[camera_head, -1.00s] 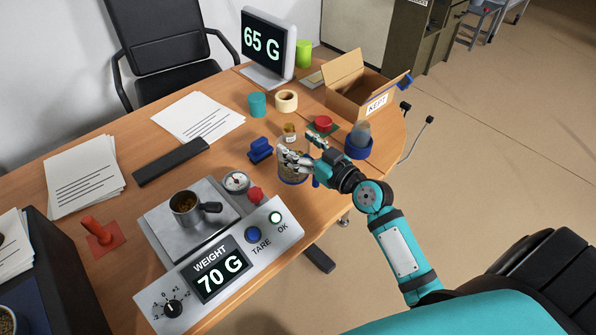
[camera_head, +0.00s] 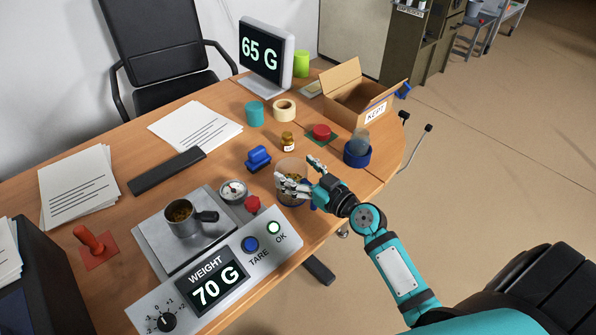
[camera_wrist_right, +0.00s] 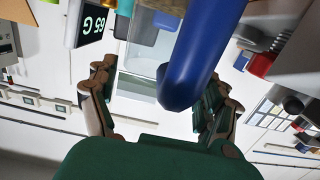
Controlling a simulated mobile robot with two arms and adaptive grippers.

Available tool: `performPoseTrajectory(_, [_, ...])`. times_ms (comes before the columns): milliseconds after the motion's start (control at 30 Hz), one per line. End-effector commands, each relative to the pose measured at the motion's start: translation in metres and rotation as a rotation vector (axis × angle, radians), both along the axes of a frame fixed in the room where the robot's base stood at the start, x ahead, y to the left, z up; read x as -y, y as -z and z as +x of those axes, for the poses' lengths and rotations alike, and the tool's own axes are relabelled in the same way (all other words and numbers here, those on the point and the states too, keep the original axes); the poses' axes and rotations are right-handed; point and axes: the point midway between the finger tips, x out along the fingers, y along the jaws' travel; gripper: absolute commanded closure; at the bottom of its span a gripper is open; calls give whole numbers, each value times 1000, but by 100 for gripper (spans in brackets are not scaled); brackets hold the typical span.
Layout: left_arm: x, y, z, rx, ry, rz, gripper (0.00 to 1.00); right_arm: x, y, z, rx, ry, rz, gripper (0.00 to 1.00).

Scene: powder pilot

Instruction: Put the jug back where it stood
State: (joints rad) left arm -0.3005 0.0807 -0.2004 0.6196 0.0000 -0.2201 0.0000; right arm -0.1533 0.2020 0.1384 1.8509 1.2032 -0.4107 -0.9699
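The clear jug (camera_head: 291,168) stands on the desk near its front edge, right of the scale. Something brownish shows low inside it. Its blue handle (camera_wrist_right: 192,70) is large in the right wrist view, between the spread fingers of my right gripper (camera_wrist_right: 158,105), with a gap on both sides. In the head view my right gripper (camera_head: 303,173) is open at the jug, one finger in front of its wall. Whether a finger touches the jug cannot be told. My left gripper is not in view.
The scale (camera_head: 150,252) reads 70 G and bears a metal cup (camera_head: 185,228) of brownish material. A blue stamp (camera_head: 258,159), small bottle (camera_head: 288,142), red button (camera_head: 321,131), blue ring holder (camera_head: 357,158) and open box (camera_head: 330,92) surround the jug. A monitor (camera_head: 245,68) reads 65 G.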

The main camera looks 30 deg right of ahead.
Motion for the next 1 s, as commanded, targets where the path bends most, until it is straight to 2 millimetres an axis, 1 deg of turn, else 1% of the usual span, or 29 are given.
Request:
performPoseTrajectory(267, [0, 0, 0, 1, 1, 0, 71, 0, 0, 0, 0, 0, 0, 8])
performPoseTrajectory(400, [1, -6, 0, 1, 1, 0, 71, 0, -6, 0, 0, 0, 0, 8])
performPoseTrajectory(467, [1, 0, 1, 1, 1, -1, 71, 3, -1, -9, -3, 1, -2, 8])
performPoseTrajectory(567, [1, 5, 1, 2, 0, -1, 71, 8, -1, -26, -2, 1, -6, 8])
performPoseTrajectory(800, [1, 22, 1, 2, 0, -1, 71, 21, -4, -78, -3, 0, -5, 8])
performPoseTrajectory(900, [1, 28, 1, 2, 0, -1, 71, 25, -6, -94, -3, -1, -4, 8])
performPoseTrajectory(1000, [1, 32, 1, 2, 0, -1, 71, 29, -8, -106, -1, 1, -3, 8])
